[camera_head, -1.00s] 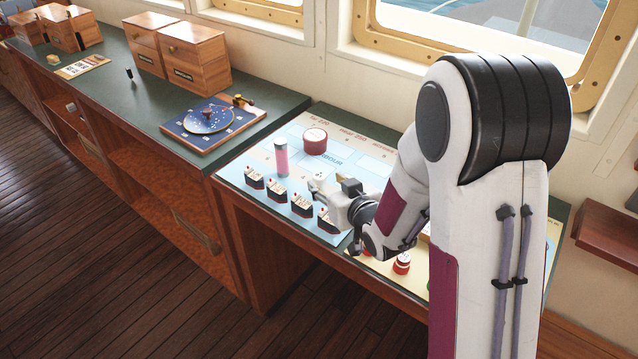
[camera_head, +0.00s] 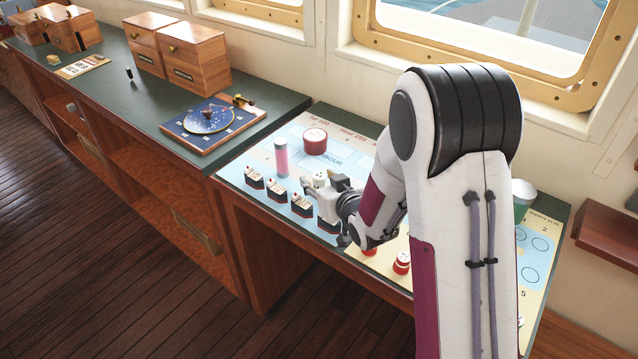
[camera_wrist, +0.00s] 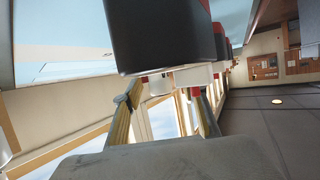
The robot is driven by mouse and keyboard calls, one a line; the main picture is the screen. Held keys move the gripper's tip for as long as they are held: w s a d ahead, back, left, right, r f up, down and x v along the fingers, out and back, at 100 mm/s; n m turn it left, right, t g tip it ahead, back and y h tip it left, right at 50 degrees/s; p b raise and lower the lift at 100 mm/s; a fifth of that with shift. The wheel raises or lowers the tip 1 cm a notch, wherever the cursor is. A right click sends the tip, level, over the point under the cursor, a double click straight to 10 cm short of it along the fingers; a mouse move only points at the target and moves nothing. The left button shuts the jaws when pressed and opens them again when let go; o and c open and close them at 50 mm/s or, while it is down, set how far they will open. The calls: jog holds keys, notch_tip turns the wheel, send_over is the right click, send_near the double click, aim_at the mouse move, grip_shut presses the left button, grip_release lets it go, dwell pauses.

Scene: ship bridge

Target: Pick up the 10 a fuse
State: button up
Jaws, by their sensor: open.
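I cannot make out for certain which thing is the 10 A fuse; no such label is readable. A pink cylinder with a grey top (camera_head: 281,158) stands upright on the light blue board, left of my gripper. My gripper (camera_head: 318,187) is open, low over the board's front middle, beside a small white dotted piece (camera_head: 320,178) and the row of dark ship-like blocks (camera_head: 301,205). Whether it touches any of them cannot be told. In the wrist view a large dark block with a red side (camera_wrist: 165,35) fills the top middle, close to the camera.
A round red-and-white tin (camera_head: 315,141) stands behind on the board (camera_head: 236,173). Red knob-like pieces (camera_head: 402,262) sit right of my wrist. A green container (camera_head: 523,195) is partly hidden by my arm. A blue dial plate (camera_head: 181,136) and wooden boxes (camera_head: 201,62) are on the left counter.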

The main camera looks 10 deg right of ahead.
aim_at(319, 175)
jog(key=shift+w+f, duration=0.1)
jog(key=shift+w, duration=0.15)
dwell(0.3)
grip_shut()
jog(key=shift+r, duration=5.05)
